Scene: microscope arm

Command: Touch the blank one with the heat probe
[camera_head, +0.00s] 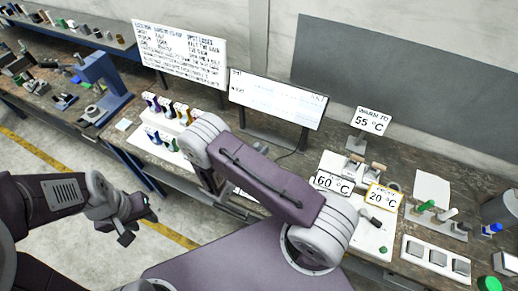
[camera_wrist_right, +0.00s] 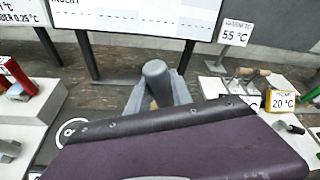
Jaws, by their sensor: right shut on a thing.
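My right gripper (camera_wrist_right: 157,97) is shut on a dark grey rounded cylinder (camera_wrist_right: 155,72), which stands up between the fingers with a tan part lower down. It may be the heat probe, but its lower end is hidden by my arm. In the head view my right arm covers this gripper. My left gripper (camera_head: 132,220) is empty and looks open, over the floor in front of the bench. Several coloured pieces stand in white racks (camera_head: 160,132) left of my right arm. I cannot tell which piece is the blank one.
Cards read 55 °C (camera_head: 371,120), 60 °C (camera_head: 332,184) and 20 °C (camera_head: 384,197), near wooden-handled items (camera_head: 377,168). A white tray with several square pads (camera_head: 437,257) lies at right. A white board (camera_head: 277,100) stands behind my right gripper. A blue press (camera_head: 105,85) is at left.

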